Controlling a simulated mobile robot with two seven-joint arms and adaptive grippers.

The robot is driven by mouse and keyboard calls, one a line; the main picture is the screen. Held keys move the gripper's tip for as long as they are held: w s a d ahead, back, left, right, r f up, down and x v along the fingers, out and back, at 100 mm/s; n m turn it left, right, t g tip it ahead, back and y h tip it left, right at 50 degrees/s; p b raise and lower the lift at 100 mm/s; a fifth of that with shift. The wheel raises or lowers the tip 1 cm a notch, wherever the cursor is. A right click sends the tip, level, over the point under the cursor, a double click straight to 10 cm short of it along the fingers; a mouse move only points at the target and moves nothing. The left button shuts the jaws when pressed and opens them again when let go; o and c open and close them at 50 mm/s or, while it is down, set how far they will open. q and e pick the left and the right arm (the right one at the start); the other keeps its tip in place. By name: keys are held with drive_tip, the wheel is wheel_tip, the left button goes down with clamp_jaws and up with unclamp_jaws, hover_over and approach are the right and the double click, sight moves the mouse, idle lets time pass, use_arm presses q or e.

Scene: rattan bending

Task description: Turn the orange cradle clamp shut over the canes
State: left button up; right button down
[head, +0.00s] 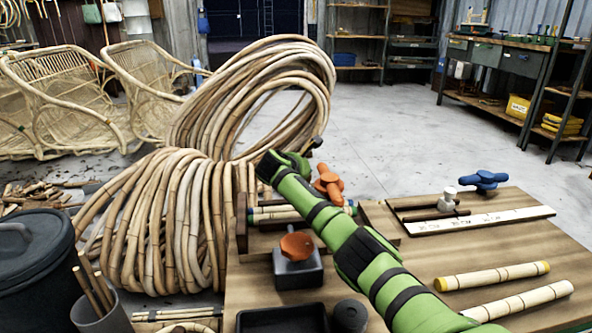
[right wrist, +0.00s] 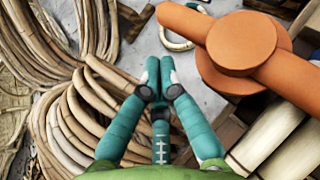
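The orange cradle clamp (head: 328,184) stands at the back of the wooden cradle in the head view, partly behind my right arm. In the right wrist view the clamp (right wrist: 240,45) fills the upper right, a round hub with a long bar. The canes (head: 274,215) lie in the cradle, partly hidden by my arm; pale canes also show in the right wrist view (right wrist: 278,140). My right gripper (right wrist: 155,75) has its teal fingertips together, with nothing between them, left of the clamp and apart from it. My left gripper is out of view.
An orange knob (head: 297,246) on a dark block stands in front of the cradle. A blue-handled clamp (head: 484,180) and a marked white strip (head: 480,220) are at the right. Loose canes (head: 492,276) lie at front right. Large cane coils (head: 165,225) stand at left.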

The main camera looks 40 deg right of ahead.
drive_tip(key=v, duration=0.7)
drive_tip(key=shift+r, duration=0.1)
idle(0.4)
